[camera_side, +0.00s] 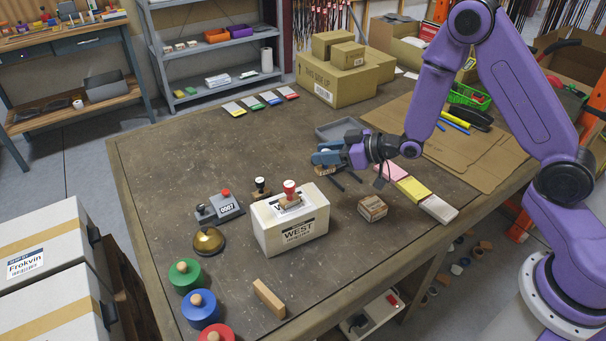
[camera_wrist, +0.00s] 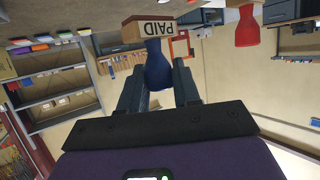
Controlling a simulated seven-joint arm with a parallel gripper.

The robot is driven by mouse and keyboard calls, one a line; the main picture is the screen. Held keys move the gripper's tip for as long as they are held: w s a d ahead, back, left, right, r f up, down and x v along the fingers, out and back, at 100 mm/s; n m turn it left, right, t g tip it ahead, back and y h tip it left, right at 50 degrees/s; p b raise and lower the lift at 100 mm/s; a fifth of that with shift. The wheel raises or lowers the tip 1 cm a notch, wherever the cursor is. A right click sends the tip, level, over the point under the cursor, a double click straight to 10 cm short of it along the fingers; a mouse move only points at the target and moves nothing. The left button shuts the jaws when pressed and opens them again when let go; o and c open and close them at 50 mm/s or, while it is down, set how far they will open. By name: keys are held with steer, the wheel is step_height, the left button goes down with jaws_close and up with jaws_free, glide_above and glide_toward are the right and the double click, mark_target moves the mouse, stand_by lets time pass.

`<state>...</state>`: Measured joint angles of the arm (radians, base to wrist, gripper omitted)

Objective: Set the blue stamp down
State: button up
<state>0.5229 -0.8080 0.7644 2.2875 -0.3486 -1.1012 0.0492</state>
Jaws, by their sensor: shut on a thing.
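The blue stamp (camera_wrist: 157,68) is in my gripper (camera_wrist: 159,88), its blue handle between the two fingers in the wrist view. Its wooden base shows a white label reading PAID (camera_wrist: 155,28). In the side view my gripper (camera_side: 326,157) is shut on it and points left, just in front of a grey tray (camera_side: 328,128). The blue handle is largely covered by the fingers in the side view. I cannot tell exactly how far it is above the table.
A white WEST box (camera_side: 302,237) with a red-handled stamp (camera_side: 290,190) on top stands front left of my gripper. A black-handled stamp (camera_side: 260,186) stands behind it. A small carton (camera_side: 372,208) sits below my gripper. Pink and yellow pads (camera_side: 412,188) lie right. The table's middle left is clear.

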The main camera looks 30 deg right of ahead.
steer(key=w+f+m+h, duration=0.1)
steer(key=w+f, duration=0.2)
steer(key=w, duration=0.1)
steer(key=w+f+t+h, duration=0.1)
steer(key=w+f, duration=0.2)
steer(key=w, duration=0.1)
steer(key=w+d+f+m+h, duration=0.1)
steer(key=w+f, duration=0.2)
steer(key=w, duration=0.2)
steer(key=shift+d+f+m+t, duration=0.1)
steer(key=shift+f+m+t, duration=0.1)
steer(key=shift+m+t, duration=0.1)
steer(key=shift+w+f, duration=0.2)
steer(key=shift+f, duration=1.55)
steer(key=shift+f, duration=0.15)
steer(key=o, duration=1)
steer(key=shift+o, duration=0.2)
